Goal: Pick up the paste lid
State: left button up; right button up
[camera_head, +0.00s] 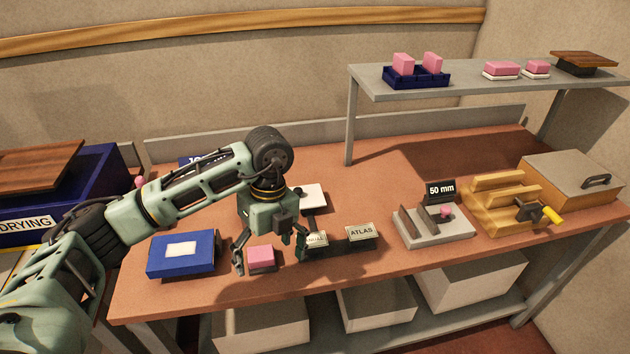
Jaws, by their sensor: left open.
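No thing in view is marked as the paste lid, and I cannot tell for sure which it is. A wide tan lid-like cover (565,175) with a dark handle sits on a box at the right end of the bench. My left gripper (269,260) is open, pointing down over the front left of the bench. A pink block (261,254) on a dark base shows between its fingers; I cannot tell whether they touch it. My right gripper is not in view.
A shelf (470,85) overhangs the back right.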

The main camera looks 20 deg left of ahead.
aim_at(310, 196)
jog(key=i, duration=1.05)
